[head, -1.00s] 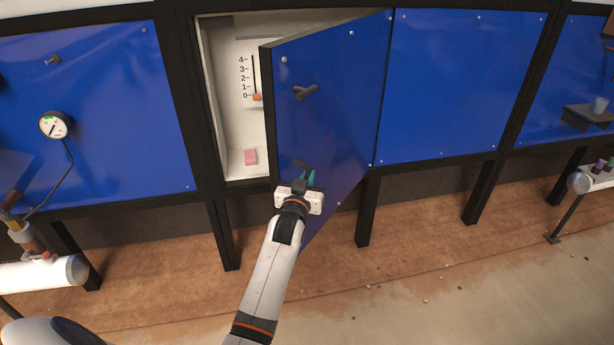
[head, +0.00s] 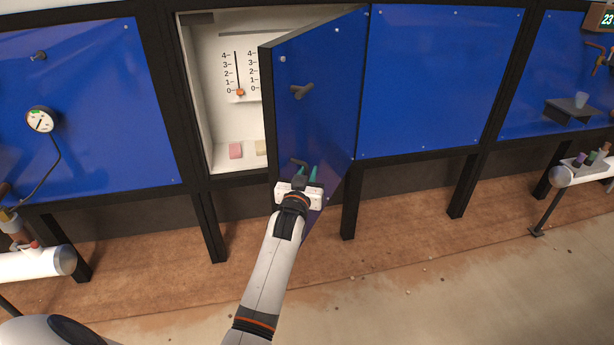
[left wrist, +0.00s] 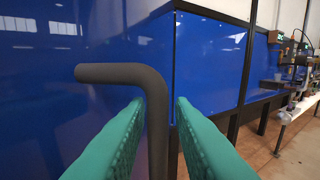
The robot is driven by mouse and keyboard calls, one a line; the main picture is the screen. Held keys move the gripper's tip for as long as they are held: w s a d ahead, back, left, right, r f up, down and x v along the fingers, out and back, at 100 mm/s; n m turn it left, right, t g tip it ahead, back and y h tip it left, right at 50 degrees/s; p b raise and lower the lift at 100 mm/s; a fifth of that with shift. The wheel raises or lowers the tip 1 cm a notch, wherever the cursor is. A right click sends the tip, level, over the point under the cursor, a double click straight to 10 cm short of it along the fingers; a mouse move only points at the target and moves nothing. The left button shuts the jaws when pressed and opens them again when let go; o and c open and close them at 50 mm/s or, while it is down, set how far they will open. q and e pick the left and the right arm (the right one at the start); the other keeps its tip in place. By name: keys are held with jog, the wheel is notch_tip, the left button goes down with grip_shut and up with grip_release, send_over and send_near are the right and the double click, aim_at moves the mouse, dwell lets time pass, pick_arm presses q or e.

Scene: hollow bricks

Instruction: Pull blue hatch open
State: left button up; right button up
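The blue hatch (head: 325,120) stands partly open, swung out toward me from its right-hand edge. A dark T-shaped latch (head: 302,91) is on its upper face. Lower down is a dark bent handle, clear in the left wrist view (left wrist: 156,120). My left gripper (head: 306,175) is at this handle, in front of the lower part of the hatch. In the left wrist view its green fingers (left wrist: 160,102) are apart, with the handle's upright bar between them, close to the left finger. A gap shows beside the right finger. My right gripper is not in view.
Behind the hatch is a white compartment (head: 200,90) with slider scales, a pink block (head: 236,151) and a pale yellow block (head: 261,147). A gauge (head: 40,121) hangs on the left panel. Black posts (head: 352,200) stand below the panels. The floor in front is clear.

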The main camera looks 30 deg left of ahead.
pick_arm(q)
jog(key=shift+o, duration=0.5)
jog(key=shift+f, duration=0.2)
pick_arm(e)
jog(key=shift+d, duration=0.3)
pick_arm(q)
jog(key=b+v, duration=0.1)
jog(key=v, duration=1.1)
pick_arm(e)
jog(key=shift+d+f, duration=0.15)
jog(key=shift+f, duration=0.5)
pick_arm(q)
jog(key=shift+c, duration=0.4)
